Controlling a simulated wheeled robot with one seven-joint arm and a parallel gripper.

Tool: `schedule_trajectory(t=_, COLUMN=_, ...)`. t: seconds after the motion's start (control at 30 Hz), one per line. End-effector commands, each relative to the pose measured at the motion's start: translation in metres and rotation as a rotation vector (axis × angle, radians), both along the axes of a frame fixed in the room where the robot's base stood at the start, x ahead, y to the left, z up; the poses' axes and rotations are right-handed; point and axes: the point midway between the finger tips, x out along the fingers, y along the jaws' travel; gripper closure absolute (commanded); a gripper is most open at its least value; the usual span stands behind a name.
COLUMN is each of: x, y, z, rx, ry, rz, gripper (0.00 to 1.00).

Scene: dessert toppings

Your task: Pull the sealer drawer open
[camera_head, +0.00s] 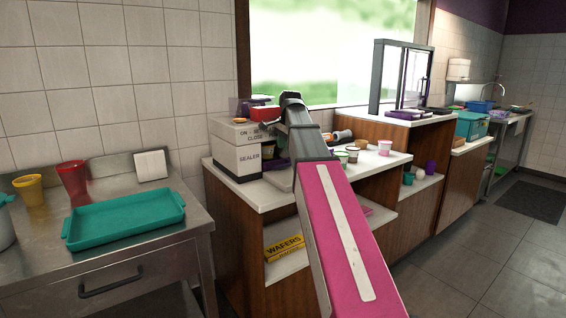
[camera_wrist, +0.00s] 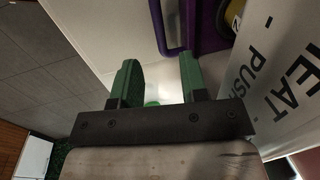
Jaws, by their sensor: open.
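The sealer (camera_head: 238,158) is a pale box with dark lettering at the left end of the white counter. In the wrist view its lettered white wall (camera_wrist: 280,75) fills the right side, tilted. A purple drawer-like part (camera_wrist: 208,25) with a looped purple handle (camera_wrist: 158,28) shows at the top of that view. My gripper (camera_wrist: 159,62) is open, with its two green fingers pointing at the handle. The handle's near end lies roughly between the fingertips; I cannot tell whether they touch it.
Several small cups (camera_head: 352,153) stand on the white counter (camera_head: 233,196) right of my arm. A yellow wafers box (camera_head: 284,248) is on the shelf below. A teal tray (camera_head: 125,222) lies on the steel table at left, near yellow and red cups (camera_head: 72,178).

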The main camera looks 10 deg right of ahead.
Motion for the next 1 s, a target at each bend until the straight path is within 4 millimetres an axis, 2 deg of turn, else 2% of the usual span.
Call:
schedule_trajectory(t=0.2, x=0.005, y=0.003, z=-0.037, rx=0.000, ry=0.001, rz=0.000, gripper=0.60)
schedule_trajectory(t=0.4, x=0.010, y=0.004, z=-0.060, rx=0.000, ry=0.000, rz=0.000, gripper=0.60)
schedule_trajectory(t=0.6, x=0.012, y=0.005, z=-0.070, rx=0.000, ry=0.000, rz=0.000, gripper=0.60)
schedule_trajectory(t=0.87, x=0.012, y=0.005, z=-0.071, rx=-0.001, ry=-0.001, rz=0.000, gripper=0.60)
schedule_trajectory(t=0.9, x=0.012, y=0.005, z=-0.071, rx=-0.001, ry=-0.001, rz=0.000, gripper=0.66)
schedule_trajectory(t=0.97, x=0.012, y=0.005, z=-0.071, rx=-0.001, ry=-0.001, rz=0.000, gripper=0.86)
schedule_trajectory(t=1.0, x=0.012, y=0.005, z=-0.070, rx=-0.001, ry=-0.001, rz=0.000, gripper=0.99)
